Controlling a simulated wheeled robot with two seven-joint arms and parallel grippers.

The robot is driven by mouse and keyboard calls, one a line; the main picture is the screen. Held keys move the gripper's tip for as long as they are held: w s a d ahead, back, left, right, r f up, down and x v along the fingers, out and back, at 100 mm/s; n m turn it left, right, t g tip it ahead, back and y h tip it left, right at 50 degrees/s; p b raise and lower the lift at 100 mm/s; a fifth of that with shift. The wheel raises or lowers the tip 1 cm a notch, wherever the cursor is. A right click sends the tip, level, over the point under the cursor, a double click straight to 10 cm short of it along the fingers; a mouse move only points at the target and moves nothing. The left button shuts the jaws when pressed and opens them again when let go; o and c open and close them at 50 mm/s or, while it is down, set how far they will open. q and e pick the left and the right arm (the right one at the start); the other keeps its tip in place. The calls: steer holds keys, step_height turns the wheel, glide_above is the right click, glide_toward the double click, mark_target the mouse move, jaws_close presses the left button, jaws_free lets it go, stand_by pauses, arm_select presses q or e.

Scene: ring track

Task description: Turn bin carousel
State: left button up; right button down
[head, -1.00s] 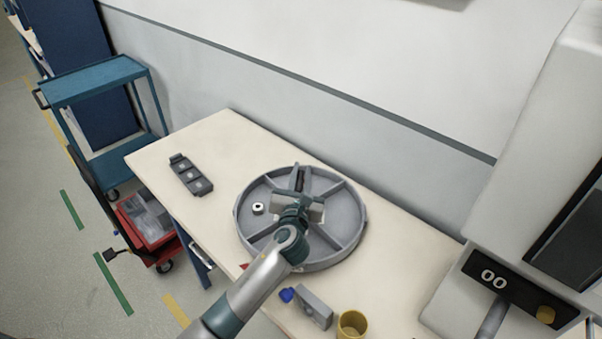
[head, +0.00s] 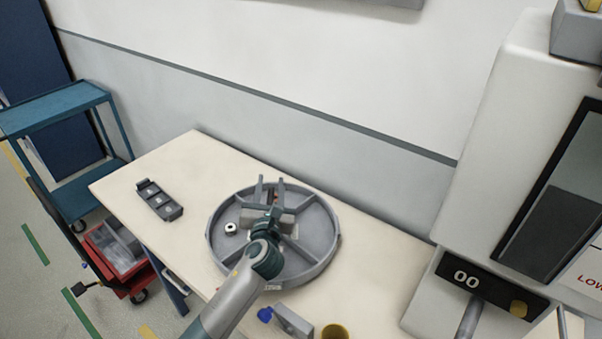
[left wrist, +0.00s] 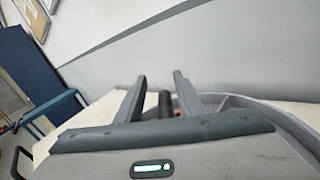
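The bin carousel (head: 316,262) is a round grey tray with raised dividers, on the cream table. A small white ring with a dark centre (head: 230,229) lies in its left compartment. My left gripper (head: 271,184) is over the far part of the carousel, fingers apart and pointing toward the wall. In the left wrist view, the open fingers (left wrist: 158,88) stand either side of a dark upright post (left wrist: 165,104); I cannot tell whether they touch it. The carousel rim (left wrist: 215,100) shows behind the right finger. My right gripper is not in view.
A dark tray with small parts (head: 160,200) lies at the table's left. A grey block (head: 292,321), a blue piece (head: 265,314) and a yellow cup (head: 334,332) are near the front. A white machine (head: 480,170) stands right; a blue cart (head: 60,108) is left.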

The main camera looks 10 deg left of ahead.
arm_select(q)
step_height(320, 180, up, 3)
steer(key=shift+a+f, duration=0.1)
steer(key=shift+a, duration=0.05)
steer(key=s+d+r+b, duration=0.2)
steer(key=d+r, duration=0.4)
steer(key=d, duration=0.5)
steer(key=shift+s+d+r+b, duration=0.2)
steer(key=shift+s+r+b, duration=0.2)
steer(key=shift+s, duration=0.1)
steer(key=shift+c, duration=0.7)
